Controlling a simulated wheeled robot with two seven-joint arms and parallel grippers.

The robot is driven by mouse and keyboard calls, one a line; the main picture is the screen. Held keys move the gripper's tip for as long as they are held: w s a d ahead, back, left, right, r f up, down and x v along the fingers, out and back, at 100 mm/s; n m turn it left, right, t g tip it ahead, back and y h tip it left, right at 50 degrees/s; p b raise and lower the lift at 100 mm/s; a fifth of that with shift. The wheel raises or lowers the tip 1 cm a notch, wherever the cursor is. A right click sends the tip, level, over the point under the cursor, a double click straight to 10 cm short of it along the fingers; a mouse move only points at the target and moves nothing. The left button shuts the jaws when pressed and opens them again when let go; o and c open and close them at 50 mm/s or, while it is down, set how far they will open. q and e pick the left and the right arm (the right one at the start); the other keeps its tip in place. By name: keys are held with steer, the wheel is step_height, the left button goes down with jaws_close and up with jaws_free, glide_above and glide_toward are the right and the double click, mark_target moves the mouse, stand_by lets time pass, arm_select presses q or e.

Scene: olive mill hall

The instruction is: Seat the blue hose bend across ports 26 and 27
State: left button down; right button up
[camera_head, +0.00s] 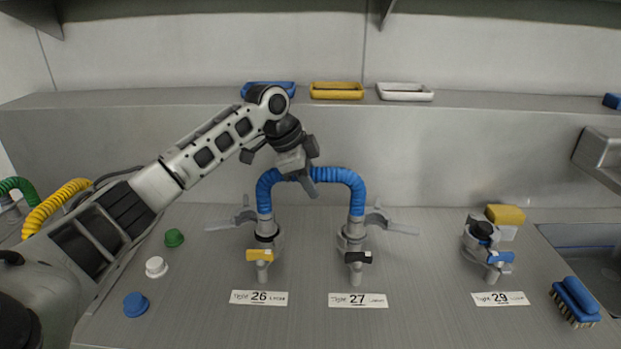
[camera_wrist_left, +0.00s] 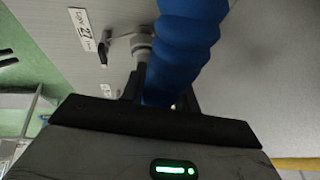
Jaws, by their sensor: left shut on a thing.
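The blue hose bend (camera_head: 345,176) is a ribbed upside-down U in the head view. Its left leg stands over port 26 (camera_head: 266,236), its right leg over port 27 (camera_head: 352,239). Both ends look in line with the ports and touching or very close; how deep they sit I cannot tell. My left gripper (camera_head: 303,180) is shut on the top of the bend, left of its middle. In the left wrist view the blue hose bend (camera_wrist_left: 186,45) runs close past the gripper, with port 27 (camera_wrist_left: 141,46) behind it. My right gripper is not in view.
Grey clamp wings (camera_head: 387,221) spread outward beside both ports. Port 29 (camera_head: 484,240) has a black cap. Green, white and blue caps (camera_head: 136,304) lie at left. A brush (camera_head: 575,302) and sink (camera_head: 590,262) are at right. Trays (camera_head: 337,91) stand on the back ledge.

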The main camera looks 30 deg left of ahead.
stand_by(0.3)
arm_select(q)
steer(key=c, duration=1)
jaws_free()
steer(key=o, duration=0.6)
steer(key=shift+f, duration=0.2)
steer(key=shift+r, duration=0.1)
step_height(320, 180, up, 9)
